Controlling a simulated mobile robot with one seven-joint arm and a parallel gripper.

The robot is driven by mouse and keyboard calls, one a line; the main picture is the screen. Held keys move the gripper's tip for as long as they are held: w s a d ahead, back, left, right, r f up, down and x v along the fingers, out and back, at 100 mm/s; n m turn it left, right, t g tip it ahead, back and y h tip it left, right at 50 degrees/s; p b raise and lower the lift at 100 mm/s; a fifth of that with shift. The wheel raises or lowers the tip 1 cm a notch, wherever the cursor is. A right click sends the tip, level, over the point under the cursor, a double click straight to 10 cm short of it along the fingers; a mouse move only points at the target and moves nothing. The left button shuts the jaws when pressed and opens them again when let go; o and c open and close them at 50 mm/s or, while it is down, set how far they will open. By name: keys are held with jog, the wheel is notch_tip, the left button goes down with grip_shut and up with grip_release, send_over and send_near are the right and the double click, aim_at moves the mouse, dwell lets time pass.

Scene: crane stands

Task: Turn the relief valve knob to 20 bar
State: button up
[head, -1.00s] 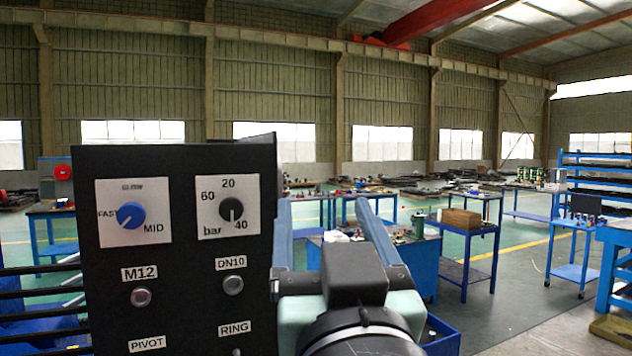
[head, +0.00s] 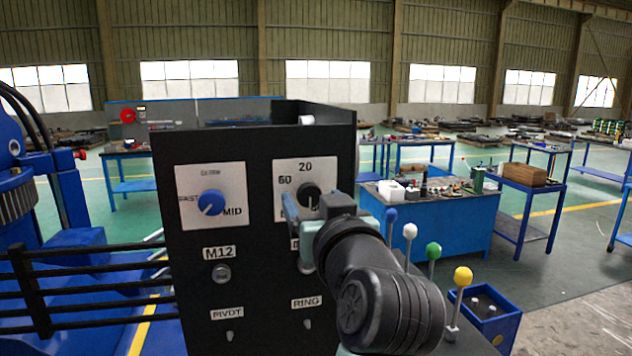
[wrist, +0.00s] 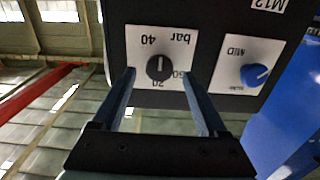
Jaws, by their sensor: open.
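The relief valve knob is the black knob (head: 309,194) on a white dial plate marked 20, 40, 60 and bar, on a black control panel (head: 262,265). In the wrist view the knob (wrist: 159,68) shows upside down. Its white mark points to the panel's bottom, between "bar" and 40, away from the 20. My gripper (head: 298,208) is open in front of the dial and hides its lower part in the head view. In the wrist view my gripper's (wrist: 158,73) two fingertips stand either side of the knob, with gaps to it.
A blue FAST/MID knob (head: 211,202) sits left of the dial. Below are an M12 button (head: 221,274) and small toggles. Levers with coloured balls, such as the yellow one (head: 463,277), stand right of my arm. Black rails (head: 90,287) run at left.

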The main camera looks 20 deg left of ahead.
aim_at(308, 194)
jog(key=shift+p+x, duration=0.3)
jog(key=shift+x, duration=0.85)
grip_shut()
